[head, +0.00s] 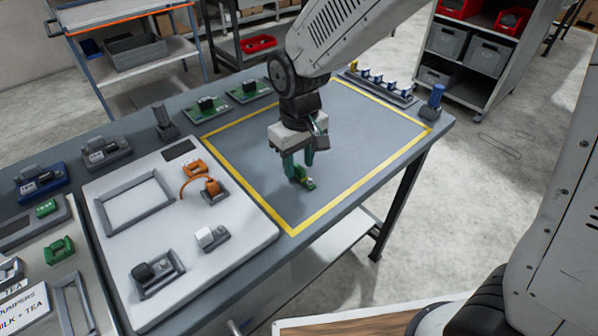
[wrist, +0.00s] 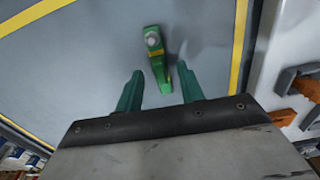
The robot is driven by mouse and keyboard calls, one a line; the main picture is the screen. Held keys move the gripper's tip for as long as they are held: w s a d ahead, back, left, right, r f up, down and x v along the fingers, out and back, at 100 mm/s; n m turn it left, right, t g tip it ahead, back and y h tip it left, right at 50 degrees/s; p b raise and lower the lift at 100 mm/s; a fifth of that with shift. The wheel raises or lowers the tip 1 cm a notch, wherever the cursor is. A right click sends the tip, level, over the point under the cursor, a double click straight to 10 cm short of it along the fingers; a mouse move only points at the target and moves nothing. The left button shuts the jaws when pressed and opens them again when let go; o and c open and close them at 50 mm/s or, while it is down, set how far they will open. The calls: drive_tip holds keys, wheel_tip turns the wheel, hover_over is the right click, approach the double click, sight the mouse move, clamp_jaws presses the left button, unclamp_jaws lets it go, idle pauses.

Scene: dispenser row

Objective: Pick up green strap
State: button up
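The green strap (wrist: 155,60) is a small green piece with a pale round stud and a yellow band. It lies on the grey table mat inside the yellow outline. In the head view the strap (head: 308,184) shows just below and beside my fingertips, partly hidden by them. My gripper (head: 298,170) points down over it with its green fingers apart. In the wrist view my gripper (wrist: 159,68) is open, and the strap's near end appears between the two fingers with a gap on each side. I cannot tell whether the fingertips touch the mat.
The yellow-outlined area (head: 372,128) is otherwise mostly clear. To its left is a white board (head: 120,262) with an orange cable piece (head: 199,180) and holders. A rail with blue-topped parts (head: 377,84) and a blue cylinder (head: 434,100) stand at the back right.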

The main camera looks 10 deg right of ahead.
sight(299, 167)
drive_tip(key=shift+f, duration=0.25)
clamp_jaws()
drive_tip(key=shift+r, duration=0.15)
wheel_tip(299, 167, up, 4)
drive_tip(key=shift+f, duration=0.25)
drive_tip(key=s+d+r, duration=0.1)
drive_tip(key=s+d, duration=0.1)
drive_tip(key=s, duration=1.3)
drive_tip(key=shift+s+d, duration=0.35)
drive_tip(key=shift+s, duration=0.05)
drive_tip(key=shift+r, duration=1.2)
drive_tip(key=shift+r, duration=1.45)
drive_tip(key=shift+w, duration=0.1)
